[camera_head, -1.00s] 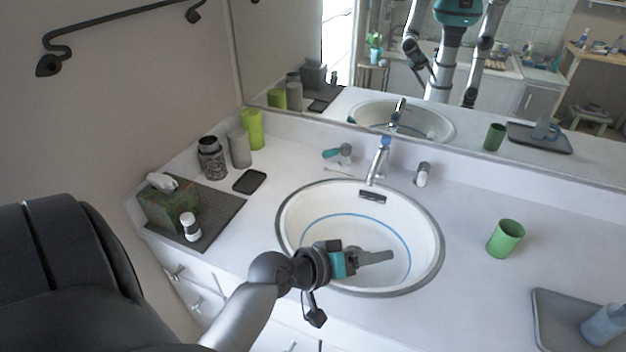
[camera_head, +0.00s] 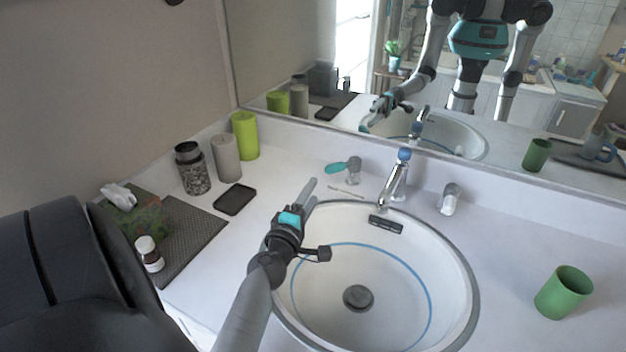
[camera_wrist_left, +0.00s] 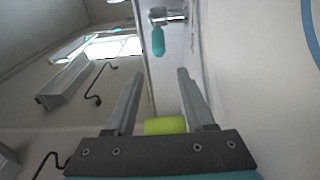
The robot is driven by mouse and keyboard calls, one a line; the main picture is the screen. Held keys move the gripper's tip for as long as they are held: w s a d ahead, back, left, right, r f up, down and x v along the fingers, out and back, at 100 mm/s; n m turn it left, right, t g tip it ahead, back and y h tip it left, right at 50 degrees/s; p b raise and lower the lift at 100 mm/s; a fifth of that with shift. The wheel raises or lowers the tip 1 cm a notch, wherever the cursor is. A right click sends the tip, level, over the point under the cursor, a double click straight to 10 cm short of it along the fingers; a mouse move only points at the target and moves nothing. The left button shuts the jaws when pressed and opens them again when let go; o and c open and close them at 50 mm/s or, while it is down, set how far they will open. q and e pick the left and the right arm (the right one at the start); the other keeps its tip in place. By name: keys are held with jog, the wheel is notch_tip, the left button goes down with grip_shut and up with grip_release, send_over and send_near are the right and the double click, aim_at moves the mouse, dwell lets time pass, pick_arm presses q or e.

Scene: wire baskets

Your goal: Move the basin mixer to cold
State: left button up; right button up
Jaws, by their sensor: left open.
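The basin mixer (camera_head: 397,178) is a chrome spout with a blue top at the back rim of the white basin (camera_head: 462,262). To its left stands a chrome fitting with a teal lever (camera_head: 337,168) pointing left; the lever also shows in the left wrist view (camera_wrist_left: 158,40). To its right is a short chrome fitting (camera_head: 450,198). My left gripper (camera_head: 309,188) is over the basin's left rim, pointing toward the teal lever. It is open and empty, its fingers apart in the wrist view (camera_wrist_left: 161,75). My right gripper is out of view.
A green cup (camera_head: 564,291) stands right of the basin. Lime (camera_head: 245,136) and grey (camera_head: 227,158) candles, a patterned jar (camera_head: 192,170), a black dish (camera_head: 235,199) and a mat (camera_head: 190,238) are at left. A mirror (camera_head: 300,60) rises behind the counter.

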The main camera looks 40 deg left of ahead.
aim_at(326, 172)
pick_arm(q)
jog(key=shift+x, duration=3.45)
jog(key=shift+b+x, duration=0.3)
jog(key=shift+x, duration=0.45)
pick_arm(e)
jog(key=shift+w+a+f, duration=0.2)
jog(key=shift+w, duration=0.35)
pick_arm(q)
jog(key=shift+w, duration=0.2)
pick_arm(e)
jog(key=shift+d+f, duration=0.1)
pick_arm(q)
grip_shut()
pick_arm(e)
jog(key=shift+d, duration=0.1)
